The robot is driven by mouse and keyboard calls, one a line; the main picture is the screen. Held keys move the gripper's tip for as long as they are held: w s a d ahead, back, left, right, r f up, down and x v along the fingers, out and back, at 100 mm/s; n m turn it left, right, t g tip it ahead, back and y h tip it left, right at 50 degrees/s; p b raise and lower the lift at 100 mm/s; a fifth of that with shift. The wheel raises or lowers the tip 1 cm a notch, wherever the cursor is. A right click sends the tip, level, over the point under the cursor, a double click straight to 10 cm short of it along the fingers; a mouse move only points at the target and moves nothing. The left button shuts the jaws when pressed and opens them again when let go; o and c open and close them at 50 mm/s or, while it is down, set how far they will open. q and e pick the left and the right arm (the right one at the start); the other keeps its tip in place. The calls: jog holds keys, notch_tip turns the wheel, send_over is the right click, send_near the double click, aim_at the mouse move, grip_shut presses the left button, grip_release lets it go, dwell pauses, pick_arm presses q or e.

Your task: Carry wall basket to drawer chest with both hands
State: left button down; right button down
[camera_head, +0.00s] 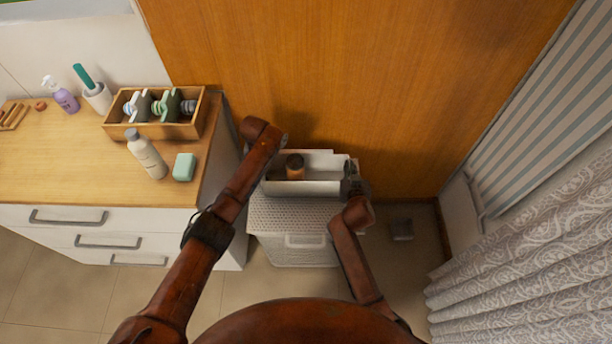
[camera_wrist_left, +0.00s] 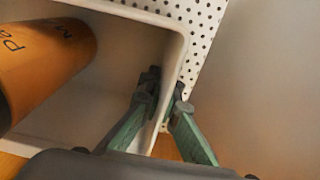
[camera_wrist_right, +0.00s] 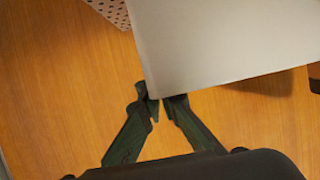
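The wall basket (camera_head: 318,187) is an open white bin in front of the wooden wall, above a perforated hamper. An orange bottle with a dark top (camera_head: 295,167) stands inside; it also shows in the left wrist view (camera_wrist_left: 45,62). My left gripper (camera_wrist_left: 166,92) is closed over the basket's end wall, one finger inside and one outside. My right gripper (camera_wrist_right: 158,97) is closed at the basket's opposite end, its fingertips on either side of the white edge. The arm hides the left fingertips in the head view. The drawer chest (camera_head: 105,217) stands left, white with a wooden top.
The chest top holds a wooden organizer (camera_head: 118,122), a pale bottle (camera_head: 147,154), a green block (camera_head: 184,167), a purple pump bottle (camera_head: 65,100) and a cup (camera_head: 98,97). Its front strip is clear. The hamper (camera_head: 295,225) stands below the basket. Curtains (camera_head: 545,240) hang right.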

pick_arm(q)
jog(key=shift+r, duration=0.2)
pick_arm(e)
jog(key=shift+r, duration=0.15)
dwell(0.3)
